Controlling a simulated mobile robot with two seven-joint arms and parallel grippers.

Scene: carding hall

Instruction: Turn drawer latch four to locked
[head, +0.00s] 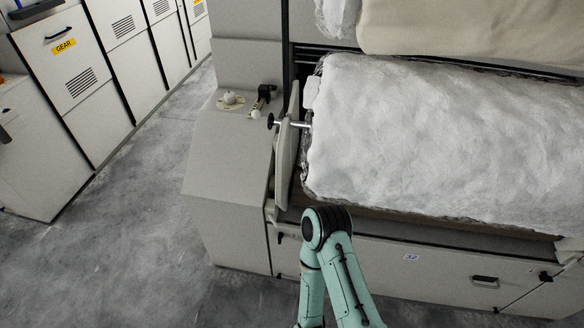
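A drawer front (440,278) runs along the bottom right of the machine in the head view. It has a small label (411,257) that seems to read 32 and a recessed handle (485,281). A small black latch-like knob (545,276) sits to the right of the handle. Another small black fitting (280,237) sits at the panel's left end. I see no number four, so I cannot tell which is latch four or how it is set. One of my mint-green arms shows bent at the bottom centre, in front of the panel. Neither gripper is in view.
A roll of white fibre (430,135) fills the machine above the drawer. A grey plate (287,150) with a black-knobbed rod stands at its left end. The grey side housing (225,165) carries small fittings. Cabinets marked GEAR (64,47) stand left, with clear floor (130,240) between.

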